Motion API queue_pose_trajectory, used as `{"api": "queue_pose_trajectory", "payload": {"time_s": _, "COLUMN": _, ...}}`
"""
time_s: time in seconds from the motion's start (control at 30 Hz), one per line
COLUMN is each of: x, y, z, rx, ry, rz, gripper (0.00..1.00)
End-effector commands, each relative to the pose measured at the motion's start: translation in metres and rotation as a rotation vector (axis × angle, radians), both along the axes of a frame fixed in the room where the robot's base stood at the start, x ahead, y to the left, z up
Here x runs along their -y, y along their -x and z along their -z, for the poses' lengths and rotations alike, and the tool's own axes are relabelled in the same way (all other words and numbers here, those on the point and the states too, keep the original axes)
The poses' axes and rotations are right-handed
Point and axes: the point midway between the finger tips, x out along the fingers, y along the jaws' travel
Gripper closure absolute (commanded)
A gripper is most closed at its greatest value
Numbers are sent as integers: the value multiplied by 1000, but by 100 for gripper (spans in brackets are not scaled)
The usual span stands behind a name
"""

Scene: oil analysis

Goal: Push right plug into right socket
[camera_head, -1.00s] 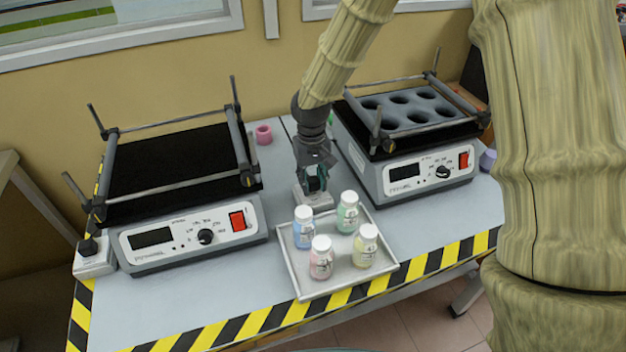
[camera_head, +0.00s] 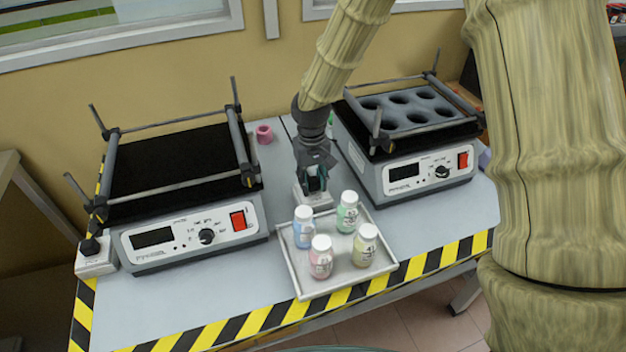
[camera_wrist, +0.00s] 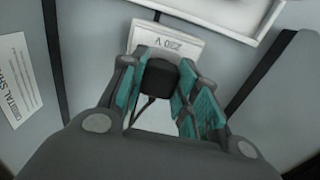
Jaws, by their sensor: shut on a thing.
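My gripper (camera_head: 314,180) points down between the two shakers, just behind the bottle tray. In the wrist view my gripper (camera_wrist: 168,95) has its teal pads at the two sides of a black plug (camera_wrist: 160,77) with a cable, and is shut on it. The plug is at the white right socket (camera_wrist: 166,42), which is marked "220 V". The right socket (camera_head: 318,197) also shows below the gripper in the head view. I cannot tell how deep the plug sits in it.
A tray (camera_head: 345,287) with several capped bottles stands right in front of the socket. The left shaker (camera_head: 190,236) and right shaker (camera_head: 425,175) flank the arm. Another socket (camera_head: 96,262) with a black plug is at the far left. A pink ring (camera_head: 264,134) lies at the back.

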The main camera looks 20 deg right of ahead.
Motion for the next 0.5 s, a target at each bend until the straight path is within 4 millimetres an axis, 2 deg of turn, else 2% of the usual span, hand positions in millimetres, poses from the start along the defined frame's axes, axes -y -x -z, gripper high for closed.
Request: {"api": "queue_pose_trajectory", "payload": {"time_s": 0.5, "x": 0, "y": 0, "z": 8, "rx": 0, "ry": 0, "rz": 0, "gripper": 100}}
